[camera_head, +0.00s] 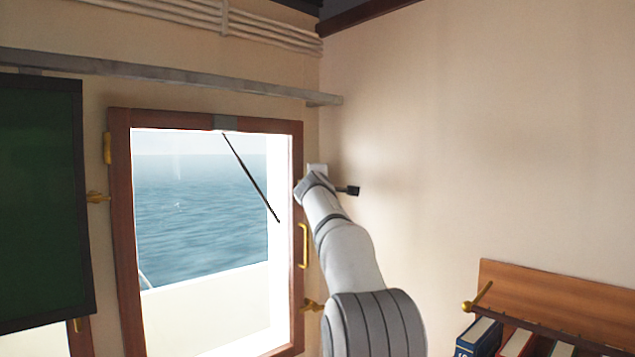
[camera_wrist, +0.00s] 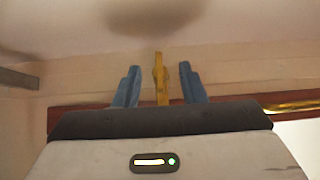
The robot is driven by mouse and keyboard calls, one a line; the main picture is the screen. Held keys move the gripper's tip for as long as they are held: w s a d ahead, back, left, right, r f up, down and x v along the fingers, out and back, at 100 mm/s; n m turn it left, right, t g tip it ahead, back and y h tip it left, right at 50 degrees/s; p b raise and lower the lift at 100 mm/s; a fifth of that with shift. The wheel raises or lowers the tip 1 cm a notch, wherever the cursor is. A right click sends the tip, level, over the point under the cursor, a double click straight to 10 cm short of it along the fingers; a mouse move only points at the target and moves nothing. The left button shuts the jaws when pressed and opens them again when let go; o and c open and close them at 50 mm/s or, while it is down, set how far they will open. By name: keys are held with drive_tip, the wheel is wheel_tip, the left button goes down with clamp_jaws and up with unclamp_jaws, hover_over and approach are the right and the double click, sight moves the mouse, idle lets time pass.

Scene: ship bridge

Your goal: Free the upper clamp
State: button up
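The upper clamp (camera_wrist: 160,72) is a yellow brass piece in the wrist view, standing up from the brown wooden window frame (camera_wrist: 75,115). My gripper (camera_wrist: 158,86) is open, with one blue finger on each side of the clamp and a visible gap on both sides. I cannot tell how deep the clamp sits between the fingers. In the head view my arm reaches the upper right of the window frame (camera_head: 298,165), and it hides the clamp and the fingers there.
A brass handle (camera_head: 303,246) is on the frame below my wrist, with a lower brass clamp (camera_head: 312,305) under it. A dark green panel (camera_head: 40,200) hangs at left. A shelf with books (camera_head: 478,337) is at lower right. The right wall is bare.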

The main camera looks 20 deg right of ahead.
clamp_jaws()
drive_tip(key=n+t+y+b, duration=0.3)
drive_tip(key=n+b, duration=0.1)
drive_tip(key=n, duration=0.2)
drive_tip(key=f+n+t+y+b, duration=0.1)
drive_tip(key=n+t+y+b, duration=0.2)
drive_tip(key=n+b, duration=0.2)
drive_tip(key=d+n+t+y+b, duration=0.1)
drive_tip(key=n+t+y+b, duration=0.2)
drive_tip(key=n, duration=0.5)
drive_tip(key=shift+w+f+t+y+b, duration=0.2)
drive_tip(key=shift+t+y+b, duration=0.2)
drive_tip(key=shift+y+b, duration=0.25)
idle(0.9)
